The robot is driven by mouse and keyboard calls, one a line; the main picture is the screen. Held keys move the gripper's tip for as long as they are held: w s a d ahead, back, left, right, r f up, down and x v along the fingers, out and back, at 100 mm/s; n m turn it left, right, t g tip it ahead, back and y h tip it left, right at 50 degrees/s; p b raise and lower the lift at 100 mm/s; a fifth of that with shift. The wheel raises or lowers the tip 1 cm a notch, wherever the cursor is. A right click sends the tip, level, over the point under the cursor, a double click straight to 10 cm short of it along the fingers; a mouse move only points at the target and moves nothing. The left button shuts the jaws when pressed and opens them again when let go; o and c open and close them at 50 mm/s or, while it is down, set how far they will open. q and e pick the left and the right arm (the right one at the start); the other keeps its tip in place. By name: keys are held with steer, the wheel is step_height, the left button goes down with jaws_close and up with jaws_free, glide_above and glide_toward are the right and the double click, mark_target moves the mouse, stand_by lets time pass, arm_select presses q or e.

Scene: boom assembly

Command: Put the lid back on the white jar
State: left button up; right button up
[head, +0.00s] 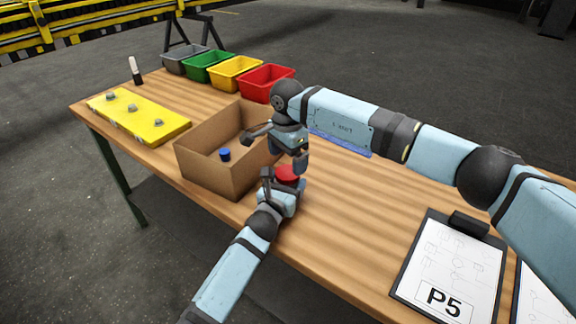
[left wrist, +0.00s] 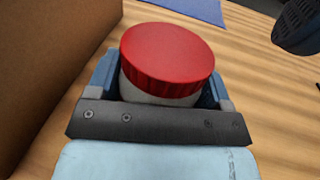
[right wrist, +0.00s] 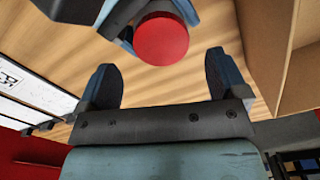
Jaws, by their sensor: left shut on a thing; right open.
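The white jar (left wrist: 160,97) stands between the fingers of my left gripper (left wrist: 160,92), which is shut on its body. The red lid (left wrist: 168,55) sits on top of the jar; whether it is tightened cannot be told. In the head view the lid (head: 287,174) shows beside the cardboard box, and my left gripper (head: 281,190) reaches it from the front. My right gripper (head: 279,147) is open and empty above the lid. In the right wrist view the lid (right wrist: 161,40) lies beyond the open fingertips of my right gripper (right wrist: 162,80), not touched by them.
The open cardboard box (head: 212,180) stands just left of the jar, with a blue-capped item (head: 225,154) inside. A blue mat (head: 340,145) lies behind my right arm. Several coloured bins (head: 266,82) and a yellow board (head: 138,117) are farther back; a clipboard (head: 452,268) is front right.

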arm_select(q)
steer(key=shift+d, duration=0.1)
arm_select(e)
steer(key=shift+o, duration=0.8)
steer(key=shift+r, duration=0.1)
step_height(320, 180, up, 12)
arm_select(q)
steer(key=o, duration=1.7)
steer(key=shift+o, duration=0.2)
steer(key=shift+s, duration=0.1)
steer(key=v, duration=1.3)
steer(key=shift+s, duration=0.35)
arm_select(e)
steer(key=shift+r, duration=0.1)
